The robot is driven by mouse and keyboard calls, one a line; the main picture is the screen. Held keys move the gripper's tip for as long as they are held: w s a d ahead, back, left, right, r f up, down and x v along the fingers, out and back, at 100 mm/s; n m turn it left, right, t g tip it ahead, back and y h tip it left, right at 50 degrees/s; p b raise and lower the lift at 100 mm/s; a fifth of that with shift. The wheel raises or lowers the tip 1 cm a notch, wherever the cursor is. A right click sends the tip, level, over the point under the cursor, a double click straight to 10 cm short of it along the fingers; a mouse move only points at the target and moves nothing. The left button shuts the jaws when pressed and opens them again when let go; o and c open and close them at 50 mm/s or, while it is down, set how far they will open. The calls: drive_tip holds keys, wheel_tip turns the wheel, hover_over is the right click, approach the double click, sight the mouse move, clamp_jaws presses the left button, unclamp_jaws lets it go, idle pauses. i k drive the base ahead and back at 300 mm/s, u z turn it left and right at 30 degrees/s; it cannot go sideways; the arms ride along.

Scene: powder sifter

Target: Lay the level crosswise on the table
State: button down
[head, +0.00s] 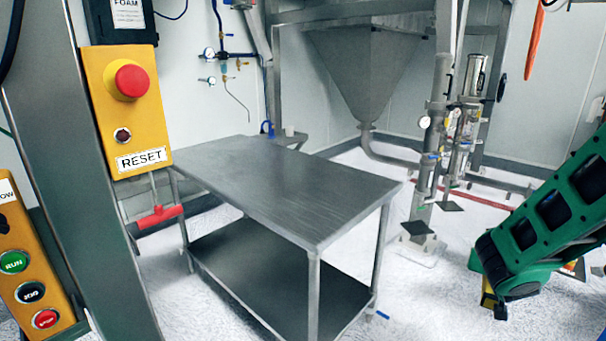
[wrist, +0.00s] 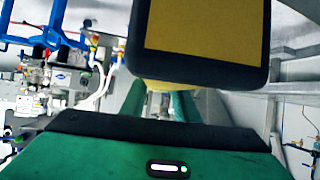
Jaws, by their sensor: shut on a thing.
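The steel table (head: 270,185) stands in the middle of the head view, its top bare, with a lower shelf beneath. In the wrist view my gripper (wrist: 168,100) is shut on a yellow and black thing, which looks like the level (wrist: 205,28). Its black-edged yellow part fills the upper middle of that view, close to the camera. The fingers are partly hidden behind it. In the head view my green arm is at the right, clear of the table. I cannot make out the fingers or the level's full length there.
A yellow panel with a red button (head: 131,80) and a post stand at the near left. A red-handled tool (head: 158,215) hangs beside the table's left edge. A steel hopper (head: 368,65) and pipework (head: 440,125) stand behind. White floor lies between the table and my arm.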

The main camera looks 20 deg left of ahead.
sight(339, 195)
drive_tip(key=z, duration=1.75)
drive_tip(key=i, duration=0.65)
drive_tip(key=u, duration=2.7)
